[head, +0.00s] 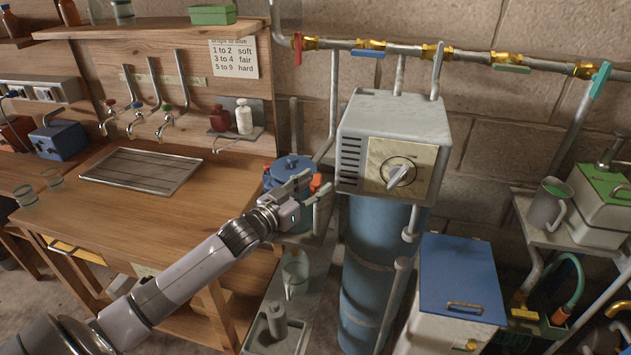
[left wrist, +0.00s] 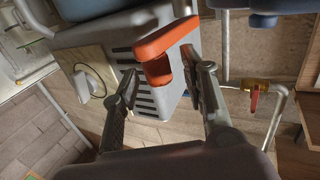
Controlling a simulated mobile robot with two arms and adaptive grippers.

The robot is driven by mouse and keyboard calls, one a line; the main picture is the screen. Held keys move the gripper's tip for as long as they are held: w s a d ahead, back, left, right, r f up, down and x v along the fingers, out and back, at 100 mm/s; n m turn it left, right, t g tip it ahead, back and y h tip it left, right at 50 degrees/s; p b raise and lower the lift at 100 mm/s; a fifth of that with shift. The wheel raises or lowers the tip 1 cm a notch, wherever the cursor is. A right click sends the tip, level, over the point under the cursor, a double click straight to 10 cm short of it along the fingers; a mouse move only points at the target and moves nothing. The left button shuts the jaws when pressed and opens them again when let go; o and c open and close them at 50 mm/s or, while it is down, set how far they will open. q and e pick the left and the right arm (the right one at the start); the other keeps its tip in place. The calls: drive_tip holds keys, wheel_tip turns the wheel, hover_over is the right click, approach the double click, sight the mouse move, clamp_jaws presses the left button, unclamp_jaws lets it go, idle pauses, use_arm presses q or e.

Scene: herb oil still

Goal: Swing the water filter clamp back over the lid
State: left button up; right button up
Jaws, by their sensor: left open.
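The water filter, with its blue lid (head: 291,166), stands between the wooden bench and the grey dial box. An orange clamp piece (head: 316,182) shows at the right side of the lid. A smaller red-orange piece (head: 267,171) shows at its left. My left gripper (head: 308,190) is at the filter's front right and hides part of its body. In the left wrist view, the orange clamp piece (left wrist: 165,45) lies between and beyond the open fingers (left wrist: 160,72). I cannot tell whether a finger touches it. My right gripper is not in view.
The grey dial box (head: 395,145) on a blue cylinder stands close right of the filter. A glass jug (head: 295,272) stands on a shelf below. A pipe (head: 440,50) with valves runs along the wall. The wooden bench (head: 150,225) has a clear front area.

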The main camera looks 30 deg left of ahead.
use_arm(q)
drive_tip(key=shift+w, duration=0.5)
drive_tip(key=shift+c, duration=0.5)
clamp_jaws()
